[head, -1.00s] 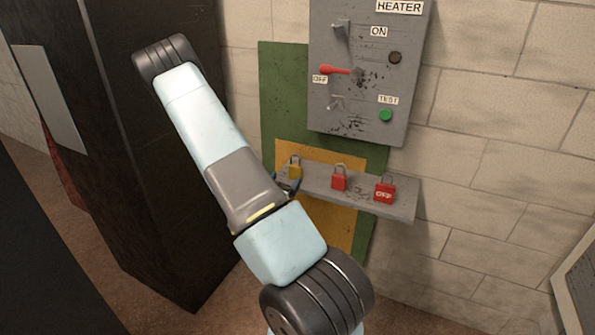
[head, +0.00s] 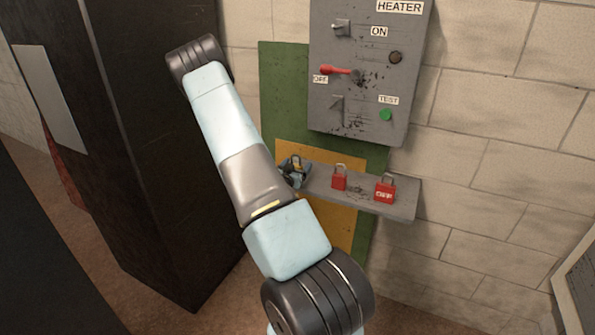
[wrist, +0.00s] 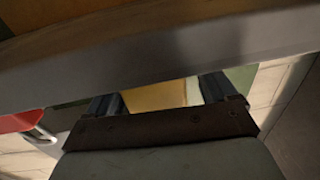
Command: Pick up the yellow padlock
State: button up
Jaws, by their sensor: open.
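The yellow padlock (head: 297,164) is at the left end of the grey shelf (head: 352,193) in the head view, mostly hidden by my gripper (head: 293,172). Its shackle shows just above the jaws. In the wrist view my gripper (wrist: 160,94) has its two fingers apart, with a yellow surface between them. I cannot tell whether this surface is the padlock or the yellow panel behind. The jaws are open at the shelf's left end; whether they touch the padlock is not clear.
Two red padlocks, one in the middle (head: 339,180) and one at the right (head: 384,189), stand on the shelf. The grey heater panel (head: 365,100) with switches is above. A dark cabinet (head: 150,120) stands at the left. The shelf edge crosses close in the wrist view.

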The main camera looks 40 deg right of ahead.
jog(key=shift+w+d, duration=0.1)
jog(key=shift+d, duration=0.05)
jog(key=c, duration=1.2)
